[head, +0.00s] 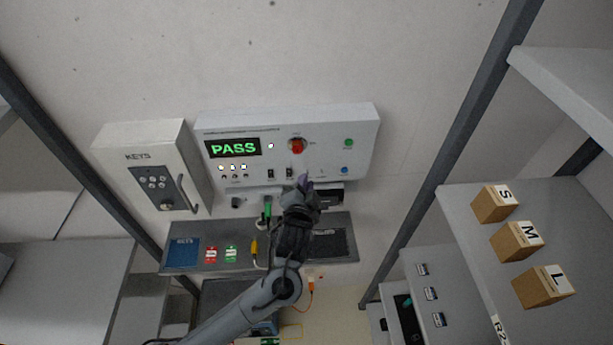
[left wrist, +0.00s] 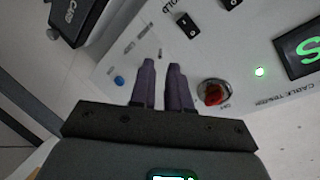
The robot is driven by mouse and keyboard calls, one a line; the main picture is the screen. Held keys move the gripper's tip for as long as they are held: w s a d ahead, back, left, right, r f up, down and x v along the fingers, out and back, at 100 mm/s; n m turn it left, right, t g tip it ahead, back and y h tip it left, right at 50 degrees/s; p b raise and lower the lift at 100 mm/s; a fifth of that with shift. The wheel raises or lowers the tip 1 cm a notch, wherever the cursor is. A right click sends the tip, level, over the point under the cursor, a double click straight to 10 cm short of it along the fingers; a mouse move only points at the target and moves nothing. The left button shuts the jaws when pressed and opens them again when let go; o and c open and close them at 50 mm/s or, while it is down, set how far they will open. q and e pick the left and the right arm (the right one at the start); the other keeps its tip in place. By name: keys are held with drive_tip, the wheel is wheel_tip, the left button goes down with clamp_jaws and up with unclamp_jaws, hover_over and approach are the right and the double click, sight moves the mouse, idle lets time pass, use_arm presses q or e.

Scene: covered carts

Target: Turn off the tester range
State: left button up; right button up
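The tester (head: 330,120) is a pale wall panel. Its display (head: 233,148) reads PASS in green. A red knob (head: 297,146) sits near its middle; it also shows in the left wrist view (left wrist: 213,92), just right of my fingers. Two black rocker switches show below, one on the left (head: 270,174) and one on the right (head: 289,173). Most small labels are unreadable, so I cannot tell which control is the range. My left gripper (head: 304,183) is at the panel's lower edge. In the left wrist view its purple fingers (left wrist: 161,72) are narrowly apart, nothing visible between them. My right gripper is out of view.
A KEYS box (head: 154,158) hangs left of the tester. A grey shelf (head: 205,266) below holds a blue pad and red and green tags. Green (head: 347,142) and blue (head: 344,170) buttons lie at the panel's right. Shelving with S, M and L blocks (head: 517,241) stands right.

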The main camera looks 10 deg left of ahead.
use_arm(q)
drive_tip(key=shift+x, duration=1.8)
clamp_jaws()
